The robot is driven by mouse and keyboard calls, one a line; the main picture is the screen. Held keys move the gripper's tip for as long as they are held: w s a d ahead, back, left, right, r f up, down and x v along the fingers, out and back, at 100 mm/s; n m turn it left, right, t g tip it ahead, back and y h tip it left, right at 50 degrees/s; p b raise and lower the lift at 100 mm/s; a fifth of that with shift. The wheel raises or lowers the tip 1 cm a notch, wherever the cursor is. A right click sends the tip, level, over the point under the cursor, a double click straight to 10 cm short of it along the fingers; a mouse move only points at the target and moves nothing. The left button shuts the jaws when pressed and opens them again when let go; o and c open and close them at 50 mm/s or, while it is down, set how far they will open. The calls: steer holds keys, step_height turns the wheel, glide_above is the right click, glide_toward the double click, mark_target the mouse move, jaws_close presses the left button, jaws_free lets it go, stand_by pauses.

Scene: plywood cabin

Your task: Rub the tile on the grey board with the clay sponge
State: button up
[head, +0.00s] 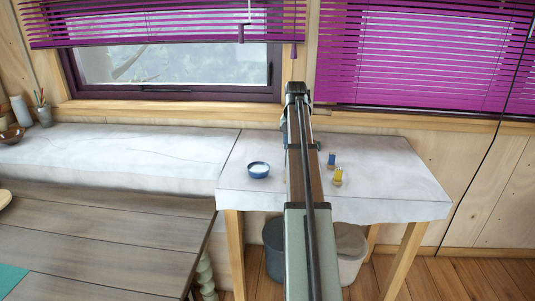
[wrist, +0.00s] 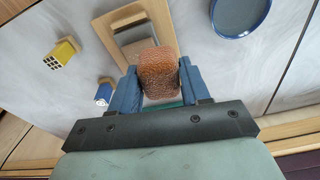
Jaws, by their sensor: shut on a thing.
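My gripper (wrist: 158,80) is shut on the clay sponge (wrist: 158,72), a rough reddish-brown block between its two blue fingers in the wrist view. Beyond the sponge lies a tan wood-coloured board (wrist: 104,24) with a shiny grey panel (wrist: 133,35) set in it, which looks like the tile. The sponge overlaps the panel's near part in this view; I cannot tell whether they touch. A teal-green strip (wrist: 165,104) shows just below the sponge. In the head view my arm hides the board, the sponge and the gripper.
A blue-rimmed bowl (head: 258,170) stands on the white-covered table (head: 400,180), left of my arm; it also shows in the wrist view (wrist: 240,14). A blue block (head: 332,158) and a yellow block (head: 338,177) stand right of the arm. The table's right part is clear.

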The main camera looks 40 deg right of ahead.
steer(key=d+r+n, duration=0.1)
steer(key=d+r, duration=0.1)
steer(key=d, duration=0.4)
steer(key=shift+w+f, duration=0.15)
steer(key=shift+f, duration=1.5)
steer(key=shift+w+f, duration=0.15)
steer(key=shift+f, duration=1.5)
step_height(320, 180, down, 2)
steer(key=shift+a+f, duration=0.1)
steer(key=shift+s+a, duration=0.6)
steer(key=shift+s, duration=0.1)
steer(key=shift+c, duration=0.4)
steer(key=shift+s+a, duration=0.75)
steer(key=shift+a, duration=0.05)
steer(key=shift+w+d, duration=1.4)
steer(key=shift+w+d+r, duration=0.15)
steer(key=shift+r, duration=0.1)
step_height(320, 180, up, 8)
